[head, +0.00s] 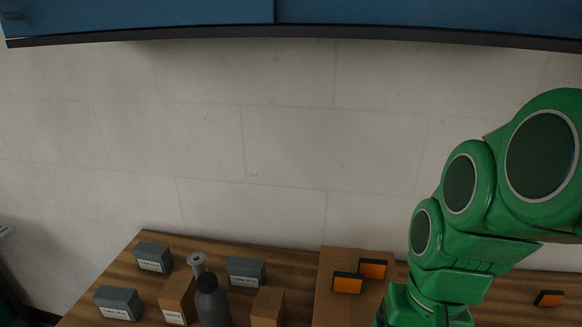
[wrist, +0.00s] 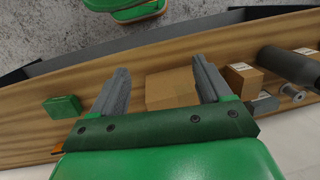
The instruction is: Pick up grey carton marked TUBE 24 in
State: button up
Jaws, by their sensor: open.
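Three grey cartons with white labels stand on the wooden bench in the head view: one at the back left (head: 153,257), one at the front left (head: 118,303) and one further right (head: 246,271). Their labels are too small to read surely, so I cannot tell which is marked TUBE 24 in. Part of a grey carton (wrist: 263,104) shows at the right of the wrist view, beside a small cardboard box. My gripper (wrist: 161,82) is open, with a larger brown box (wrist: 172,89) seen between and beyond its fingers. In the head view my gripper is hidden or out of frame.
A dark bottle (head: 212,302), a grey spool (head: 197,262) and small cardboard boxes (head: 177,297) (head: 267,307) crowd the cartons. Orange-and-black blocks (head: 347,283) (head: 373,268) sit on the large brown box (head: 332,265). A blue cabinet (head: 150,18) hangs above. A green box (wrist: 63,107) lies left in the wrist view.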

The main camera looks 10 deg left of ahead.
jog(key=w+a+r+m+y, duration=0.25)
jog(key=w+a, duration=0.45)
jog(key=a, duration=0.5)
jog(key=w+a+r+m+y, duration=0.15)
jog(key=w+a+y, duration=0.35)
jog(key=a, duration=0.7)
jog(key=m+t+y, duration=0.2)
jog(key=m+y, duration=0.3)
jog(key=m, duration=0.9)
send_over(154, 249)
jog(key=d, duration=0.6)
notch_tip(154, 249, down, 4)
jog(key=f, duration=0.1)
jog(key=shift+h, duration=0.25)
jog(key=f, duration=1.4)
jog(key=shift+a+f, duration=0.1)
jog(key=shift+a, duration=0.1)
jog(key=shift+x, duration=3.65)
jog(key=shift+s, duration=0.1)
jog(key=c, duration=1.2)
